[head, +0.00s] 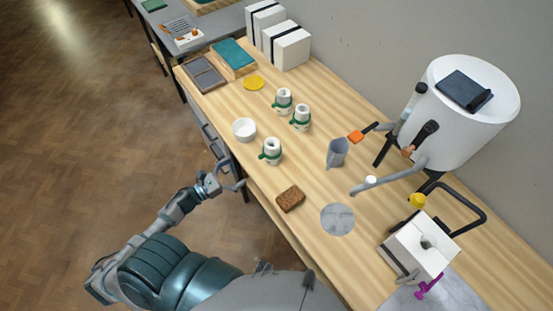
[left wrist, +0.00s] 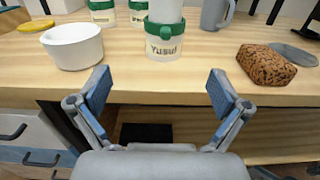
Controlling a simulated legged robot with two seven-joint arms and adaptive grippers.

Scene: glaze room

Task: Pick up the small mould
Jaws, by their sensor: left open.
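Three small white cylindrical pieces with green bands stand on the wooden table. The nearest (head: 271,151) reads "Yusuf" in the left wrist view (left wrist: 160,48); the other two (head: 283,101) (head: 301,118) stand behind it. A white block with a hole in its top (head: 407,246) stands at the lower right in the head view. I cannot tell for certain which is the small mould. My left gripper (head: 238,178) is open and empty at the table's front edge, fingers pointing at the Yusuf piece, apart from it. In the left wrist view its fingers (left wrist: 160,93) spread wide. My right gripper is not visible.
A white bowl (head: 244,129) stands left of the Yusuf piece, a brown sponge-like block (head: 290,199) to its right. A grey jug (head: 338,152) and a large white bucket (head: 455,125) are farther right. Black-strapped white blocks (head: 290,47) stand at the back. Drawers (left wrist: 25,135) lie below the edge.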

